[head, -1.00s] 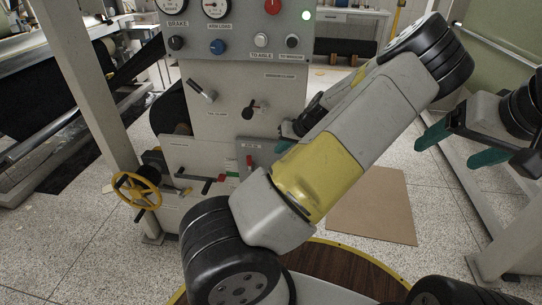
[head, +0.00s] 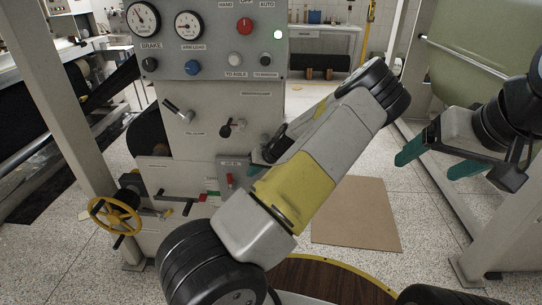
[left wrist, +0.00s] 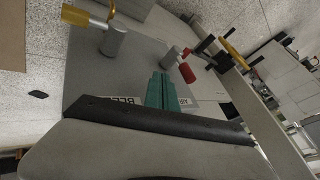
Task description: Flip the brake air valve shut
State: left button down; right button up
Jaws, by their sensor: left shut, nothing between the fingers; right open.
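The valve with the red handle (head: 229,180) sits on a grey plate (head: 224,196) low on the machine front; the handle stands roughly upright there. In the left wrist view the red handle (left wrist: 187,73) is on a metal stem beside a partly hidden label starting "AIR". A yellow-handled valve (left wrist: 87,19) is on the same plate, near a partly covered "BLEED" label. My left gripper (head: 257,167) is shut and empty, just right of the red handle. Its teal fingers (left wrist: 160,90) appear close to the handle, apparently not touching. My right gripper (head: 437,160) is open and empty at right.
A yellow handwheel (head: 115,216) and a black crank handle (head: 177,199) are left of the plate. Gauges and knobs fill the panel (head: 215,68) above. A brown board (head: 356,215) lies on the floor. A green roll (head: 480,45) stands behind my right gripper.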

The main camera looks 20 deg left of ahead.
aim_at(231, 180)
pick_arm(q)
jog(key=a, duration=0.1)
jog(key=s+a+f, duration=0.1)
jog(key=a, duration=0.1)
jog(key=a+f, duration=0.1)
jog(key=a, duration=0.1)
jog(key=shift+s+a+f, duration=0.1)
jog(key=shift+s+f, duration=0.05)
